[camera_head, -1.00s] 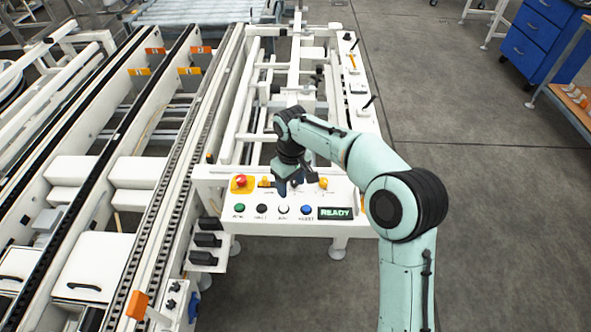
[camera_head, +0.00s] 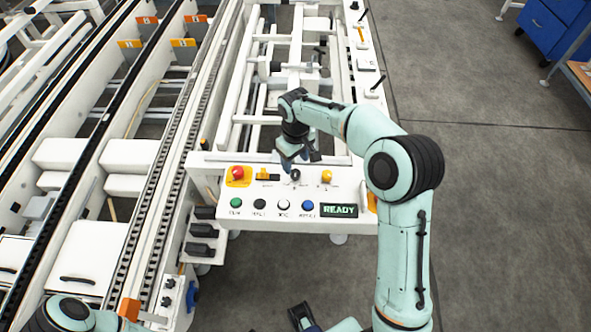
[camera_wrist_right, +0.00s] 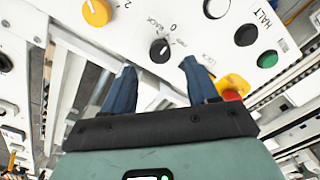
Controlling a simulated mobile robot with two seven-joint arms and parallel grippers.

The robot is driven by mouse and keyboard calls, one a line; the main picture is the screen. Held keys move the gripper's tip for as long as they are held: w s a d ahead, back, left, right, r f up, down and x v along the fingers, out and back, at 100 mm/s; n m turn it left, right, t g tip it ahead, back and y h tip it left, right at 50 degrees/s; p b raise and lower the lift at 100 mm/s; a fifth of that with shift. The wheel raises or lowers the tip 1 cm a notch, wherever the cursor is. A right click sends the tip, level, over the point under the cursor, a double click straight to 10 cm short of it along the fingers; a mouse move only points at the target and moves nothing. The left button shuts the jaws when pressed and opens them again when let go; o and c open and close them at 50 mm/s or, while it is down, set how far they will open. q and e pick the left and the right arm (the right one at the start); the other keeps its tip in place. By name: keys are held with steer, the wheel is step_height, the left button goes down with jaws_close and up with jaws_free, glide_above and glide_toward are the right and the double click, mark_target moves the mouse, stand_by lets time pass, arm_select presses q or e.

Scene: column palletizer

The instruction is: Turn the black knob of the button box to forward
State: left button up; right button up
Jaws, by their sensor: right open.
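The white button box (camera_head: 262,214) stands at the front end of the white conveyor frame. Its black knob (camera_head: 295,174) sits between an orange-plated switch and a yellow knob. My right gripper (camera_head: 297,160) is open and empty, just behind the black knob in the head view. In the right wrist view the black knob (camera_wrist_right: 160,50) lies beyond the gap between the two blue fingertips (camera_wrist_right: 160,68), apart from both. Its white mark points roughly toward the "0" label; the exact setting is hard to tell. A dark part at the bottom edge (camera_head: 303,318) looks like my left gripper, mostly cut off.
The box also carries a red button (camera_head: 237,173) on a yellow plate, the yellow knob (camera_head: 326,176), a row of round buttons and a green "READY" display (camera_head: 339,210). Conveyor rails run along the left. Open floor and a blue cabinet (camera_head: 556,25) are at the right.

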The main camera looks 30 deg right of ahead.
mark_target(295, 173)
step_height(295, 173, down, 5)
steer(key=shift+f, duration=0.2)
steer(key=c, duration=1)
